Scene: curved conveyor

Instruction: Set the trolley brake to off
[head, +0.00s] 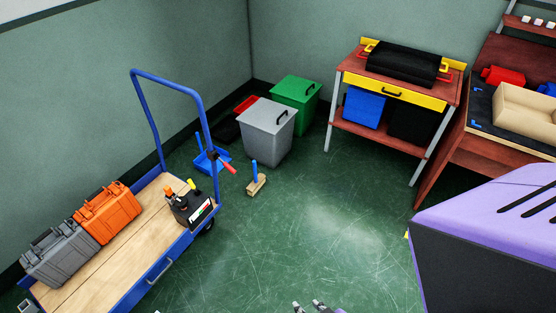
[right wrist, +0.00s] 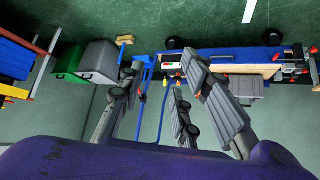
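The trolley (head: 120,262) stands at the left, with a flat wooden deck and an upright blue tube handle (head: 143,118). A red lever (head: 227,167), likely the brake lever, sticks out from the handle's near post, sloping down to the right. In the right wrist view the trolley (right wrist: 235,52) appears upside down at the top. My right gripper (right wrist: 163,75) is open, with nothing visible between its fingers. Grey fingertips (head: 312,306) at the bottom edge of the head view look like the same gripper, well apart from the lever. My left gripper is not in view.
Orange (head: 106,211) and grey (head: 60,253) cases and a black box (head: 192,210) stand on the trolley deck. A grey bin (head: 267,131), a green bin (head: 296,104) and a brush (head: 256,180) are behind. A workbench (head: 400,80) stands back right. The middle floor is clear.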

